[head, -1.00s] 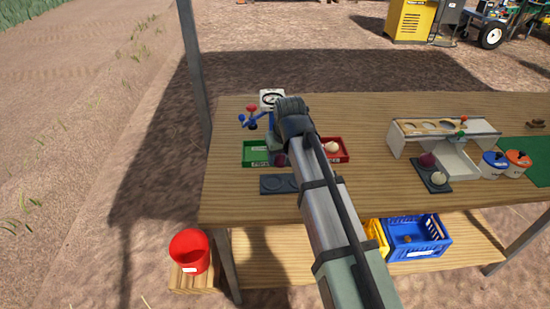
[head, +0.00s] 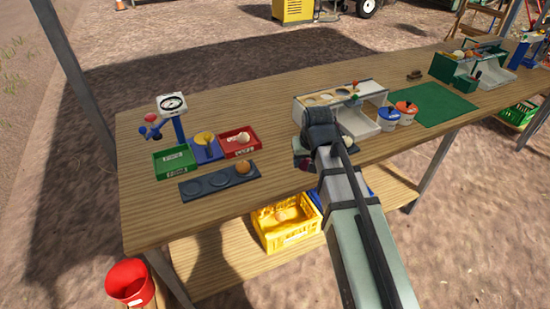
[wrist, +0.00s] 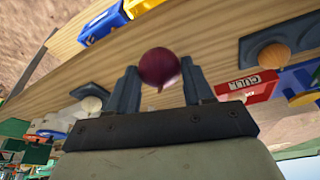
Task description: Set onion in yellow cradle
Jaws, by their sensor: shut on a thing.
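My gripper (wrist: 162,85) is shut on a dark purple onion (wrist: 159,67), which sits between its fingertips in the wrist view. The yellow cradle (head: 204,137) sits on a blue base to the left, between the green and red trays. It looks empty. In the wrist view the yellow part (wrist: 298,80) shows at the right edge, apart from the gripper.
The red CULL tray (head: 254,150) holds a pale onion. A dark tray (head: 205,188) in front holds an orange onion (head: 243,167). The dial scale (head: 172,104) stands behind. A white onion (wrist: 91,103) lies left in the wrist view. Bare table lies behind the trays.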

